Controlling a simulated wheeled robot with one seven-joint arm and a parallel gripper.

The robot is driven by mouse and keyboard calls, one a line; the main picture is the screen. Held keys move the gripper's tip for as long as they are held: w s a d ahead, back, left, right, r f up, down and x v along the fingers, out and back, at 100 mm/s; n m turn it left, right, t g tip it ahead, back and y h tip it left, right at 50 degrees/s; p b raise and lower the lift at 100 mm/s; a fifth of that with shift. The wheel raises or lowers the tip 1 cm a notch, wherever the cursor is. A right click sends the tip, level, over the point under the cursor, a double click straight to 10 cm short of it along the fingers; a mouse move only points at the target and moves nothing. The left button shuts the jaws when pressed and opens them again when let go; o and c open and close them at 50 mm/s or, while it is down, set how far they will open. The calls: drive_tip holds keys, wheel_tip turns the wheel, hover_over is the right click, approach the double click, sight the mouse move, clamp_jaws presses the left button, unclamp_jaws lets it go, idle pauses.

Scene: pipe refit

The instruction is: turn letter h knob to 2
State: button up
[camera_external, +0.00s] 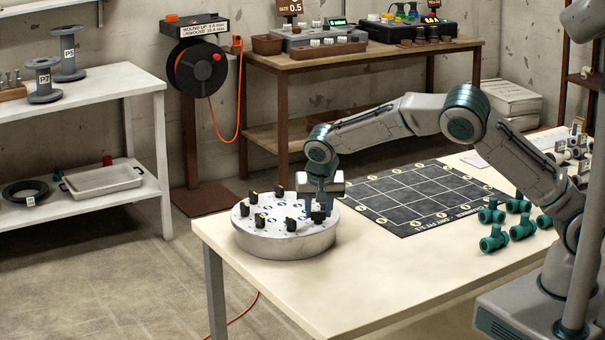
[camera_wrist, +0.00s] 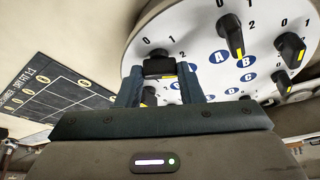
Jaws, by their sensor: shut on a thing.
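A round white dial plate on a grey drum (camera_external: 285,240) stands at the table's left end, with several black knobs around its face. My gripper (camera_external: 320,208) points down at the plate's right side. In the wrist view, my gripper (camera_wrist: 165,85) is shut on a black knob (camera_wrist: 158,53) at the plate's edge. The marks 0, 1 and 2 stand around this knob. Its yellow mark shows between the fingers, but I cannot tell which number it points to. The letter label (camera_wrist: 190,69) beside it is partly hidden and unreadable. Labels A (camera_wrist: 222,57) and B (camera_wrist: 243,62) are to the right.
Neighbouring knobs (camera_wrist: 230,36) stand close by on the plate. The table's front (camera_external: 370,290) is clear. A white shelf (camera_external: 90,90) stands at left.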

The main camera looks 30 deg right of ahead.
idle(0.4)
drive_tip(key=o, duration=1)
drive_tip(key=shift+c, duration=0.2)
drive_tip(key=v, duration=1.4)
drive_tip(key=shift+b, duration=0.4)
drive_tip(key=shift+w+a+f, duration=0.1)
